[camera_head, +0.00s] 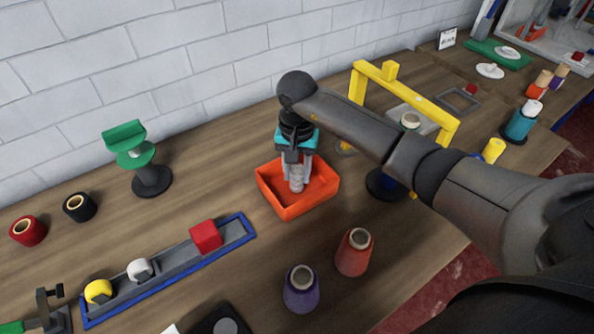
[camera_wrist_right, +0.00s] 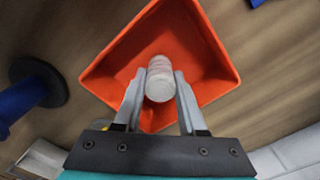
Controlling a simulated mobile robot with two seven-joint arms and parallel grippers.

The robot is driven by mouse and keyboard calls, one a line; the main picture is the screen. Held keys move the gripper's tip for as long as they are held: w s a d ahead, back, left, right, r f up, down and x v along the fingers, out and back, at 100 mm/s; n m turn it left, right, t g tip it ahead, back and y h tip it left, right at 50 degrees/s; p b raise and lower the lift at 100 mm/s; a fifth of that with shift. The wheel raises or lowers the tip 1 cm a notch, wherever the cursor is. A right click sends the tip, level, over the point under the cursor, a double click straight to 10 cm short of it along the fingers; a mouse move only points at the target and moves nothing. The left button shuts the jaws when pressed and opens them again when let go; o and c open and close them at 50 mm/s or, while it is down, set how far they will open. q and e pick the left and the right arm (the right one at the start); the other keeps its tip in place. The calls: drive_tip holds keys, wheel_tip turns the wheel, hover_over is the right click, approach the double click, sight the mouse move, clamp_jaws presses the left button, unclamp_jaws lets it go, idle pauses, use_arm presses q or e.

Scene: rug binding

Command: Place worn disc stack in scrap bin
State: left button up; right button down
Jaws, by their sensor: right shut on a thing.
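The worn disc stack (camera_head: 297,178) is a small whitish cylinder of stacked discs. My right gripper (camera_head: 297,182) is shut on it, with one finger on each side. In the right wrist view the stack (camera_wrist_right: 160,80) sits between the fingertips (camera_wrist_right: 160,88), over the inside of the orange scrap bin (camera_wrist_right: 113,82). In the head view the bin (camera_head: 297,211) is an open, square tray on the bench, directly below the gripper. I cannot tell whether the stack touches the bin floor. My left gripper is not in view.
A purple cone (camera_head: 301,290) and a red cone (camera_head: 354,252) stand in front of the bin. A blue-edged rail with a red block (camera_head: 206,236) lies to the left. A yellow frame (camera_head: 405,92) stands behind my right arm. A green-topped stand (camera_head: 130,152) is at back left.

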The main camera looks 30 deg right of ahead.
sight(297, 169)
drive_tip(key=shift+f, duration=0.1)
drive_tip(key=shift+c, duration=2.4)
unclamp_jaws()
wheel_tip(297, 169, up, 12)
drive_tip(key=shift+r+p, duration=0.2)
drive_tip(key=shift+p, duration=0.15)
